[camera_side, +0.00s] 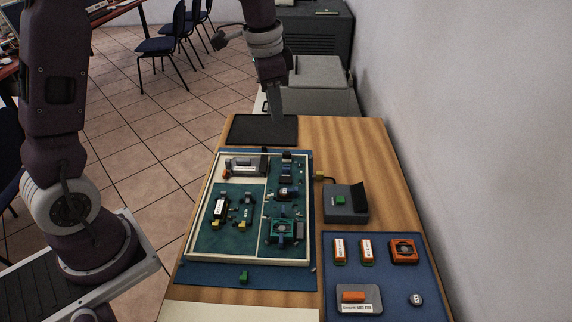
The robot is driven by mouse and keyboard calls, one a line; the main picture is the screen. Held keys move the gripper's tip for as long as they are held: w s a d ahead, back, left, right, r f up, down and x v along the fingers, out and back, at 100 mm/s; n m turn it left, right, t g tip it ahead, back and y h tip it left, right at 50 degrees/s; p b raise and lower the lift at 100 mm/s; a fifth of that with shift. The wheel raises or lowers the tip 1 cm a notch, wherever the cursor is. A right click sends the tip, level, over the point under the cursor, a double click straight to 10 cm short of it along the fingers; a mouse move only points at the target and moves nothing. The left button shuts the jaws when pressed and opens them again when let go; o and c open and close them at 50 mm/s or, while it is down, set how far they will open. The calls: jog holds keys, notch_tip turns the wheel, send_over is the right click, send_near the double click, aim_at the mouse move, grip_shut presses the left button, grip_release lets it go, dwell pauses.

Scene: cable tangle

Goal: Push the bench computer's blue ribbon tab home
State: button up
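The bench computer (216,245) is a pale-framed open case with dark green boards, lying on a blue mat on the wooden table. Small blue-grey parts (287,158) stand near its upper right, and another bluish part (286,191) sits just below them. I cannot tell which of these is the blue ribbon tab, or how far in it sits. My gripper (275,119) points down over the black pad behind the case, apart from the case. It is seen edge-on, so its finger gap does not show. I see nothing held in it.
A dark grey box with a green button (341,201) stands right of the case. A blue tray (375,286) at the front right holds orange-and-white modules, an orange fan (404,250) and a small round part. A green piece (244,277) lies in front of the case. The wall is at right.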

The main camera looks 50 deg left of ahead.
aim_at(286, 168)
jog(key=w+a+f+m, duration=0.1)
jog(key=w+f, duration=0.1)
jog(key=f, duration=0.5)
jog(key=w+a+f+m+g, duration=0.1)
jog(key=w+a+f, duration=0.1)
jog(key=f, duration=0.6)
jog(key=w+a+f+m+g, duration=0.1)
jog(key=w+f, duration=0.2)
jog(key=f, duration=0.5)
jog(key=shift+w+a+f, duration=0.25)
jog(key=shift+a, duration=0.15)
grip_shut()
